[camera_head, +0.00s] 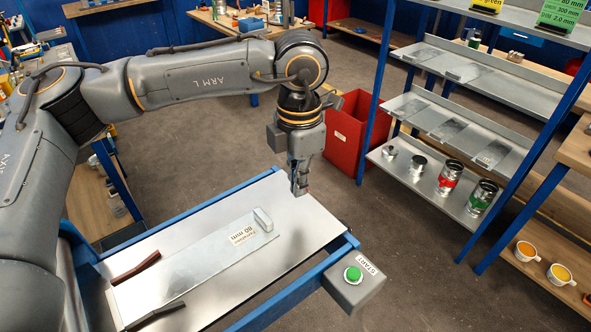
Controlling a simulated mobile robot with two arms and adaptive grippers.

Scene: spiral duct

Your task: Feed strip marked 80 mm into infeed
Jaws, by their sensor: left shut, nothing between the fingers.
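A flat grey metal strip (205,259) lies on a bright metal table (305,226) with a blue frame. Its label (243,234) reads 80 mm. A small light grey block (263,219) stands at the strip's far right end. A dark red bar (135,268) and a black bar (155,316) lie on either side of the strip's near left end. My left gripper (299,188) points down near the table's far right corner, shut and empty, apart from the strip and block. My right gripper is not in view. I cannot make out the infeed opening.
A box with a green START button (353,274) sits at the table's right corner. A red bin (350,137) stands behind. Shelves at right hold several cans, including a red-banded can (449,177). Orange-filled cups (526,250) stand at far right. Open floor lies between.

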